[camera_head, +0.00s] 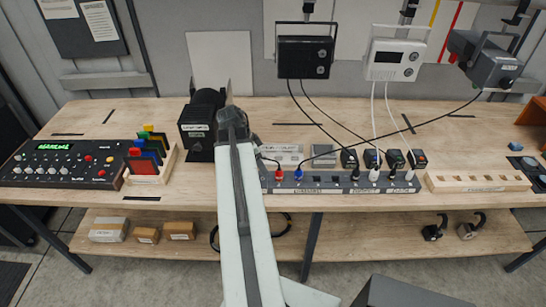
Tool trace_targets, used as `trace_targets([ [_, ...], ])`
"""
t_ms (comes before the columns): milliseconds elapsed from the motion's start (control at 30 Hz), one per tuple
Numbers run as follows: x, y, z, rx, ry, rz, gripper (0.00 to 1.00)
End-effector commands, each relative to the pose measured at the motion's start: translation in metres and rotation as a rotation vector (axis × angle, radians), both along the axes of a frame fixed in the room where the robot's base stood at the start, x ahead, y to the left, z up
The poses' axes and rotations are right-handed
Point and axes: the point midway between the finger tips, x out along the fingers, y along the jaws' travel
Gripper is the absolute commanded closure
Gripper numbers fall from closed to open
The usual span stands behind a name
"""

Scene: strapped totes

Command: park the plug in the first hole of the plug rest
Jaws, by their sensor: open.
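Several plugs stand in the dark power strip (330,187) along the front of the bench: a red plug (278,174), a blue plug (298,173), black ones (355,173) and white ones (374,175). I cannot tell which one the task means. The plug rest (478,182) is a pale wooden block with a row of holes at the right front of the bench, and its holes look empty. My gripper (229,92) is at the far end of my arm, beside the black labelled box, left of and beyond the strip. It is open, its fingers seen small and partly hidden by the wrist.
Cables run from the black device (305,56), white device (397,59) and grey lamp-like device (485,66) down to the strip. A control panel (65,164), a rack of coloured cards (150,160) and a black box (200,125) stand at left.

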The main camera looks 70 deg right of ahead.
Motion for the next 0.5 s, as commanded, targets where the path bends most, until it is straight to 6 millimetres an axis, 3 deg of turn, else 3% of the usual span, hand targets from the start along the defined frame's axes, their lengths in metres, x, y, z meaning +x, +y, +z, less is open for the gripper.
trace_targets([
  [33, -0.018, -0.01, 0.004, -0.016, 0.0, -0.064, 0.45],
  [133, -0.037, -0.02, 0.005, -0.038, -0.002, -0.142, 0.45],
  [367, -0.043, -0.022, 0.001, -0.044, -0.002, -0.161, 0.45],
  [500, -0.046, -0.025, -0.013, -0.043, -0.002, -0.159, 0.45],
])
